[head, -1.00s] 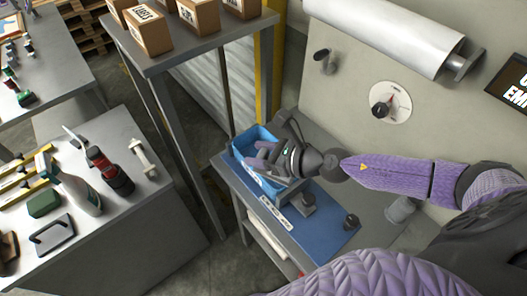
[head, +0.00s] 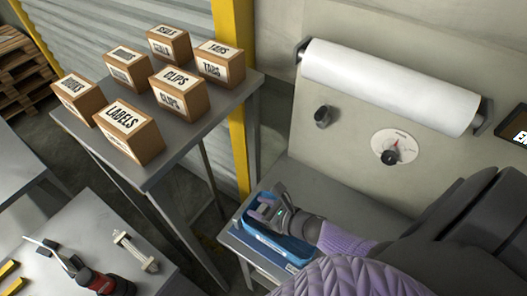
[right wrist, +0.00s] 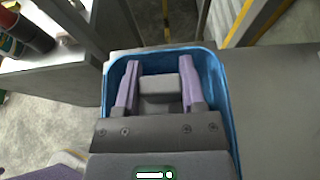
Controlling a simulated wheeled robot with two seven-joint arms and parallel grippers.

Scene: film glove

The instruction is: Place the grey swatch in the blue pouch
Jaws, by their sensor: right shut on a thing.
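My right gripper (head: 262,210) is over the blue open-topped container (head: 288,244) on the bench, which looks like the blue pouch. In the right wrist view the two purple fingers (right wrist: 160,72) are apart with a grey piece (right wrist: 158,88) between them, which looks like the grey swatch. There the blue container's rim (right wrist: 226,92) surrounds the fingers on the far side and both sides. How deep the fingers reach into it I cannot tell. The gripper hides most of the container's inside. My left gripper is not in view.
Several labelled cardboard boxes (head: 130,132) stand on a grey shelf (head: 190,150) left of the bench. A paper roll (head: 390,85) and a dial (head: 394,147) are on the panel behind. A lower-left table holds a red-bodied tool (head: 100,282).

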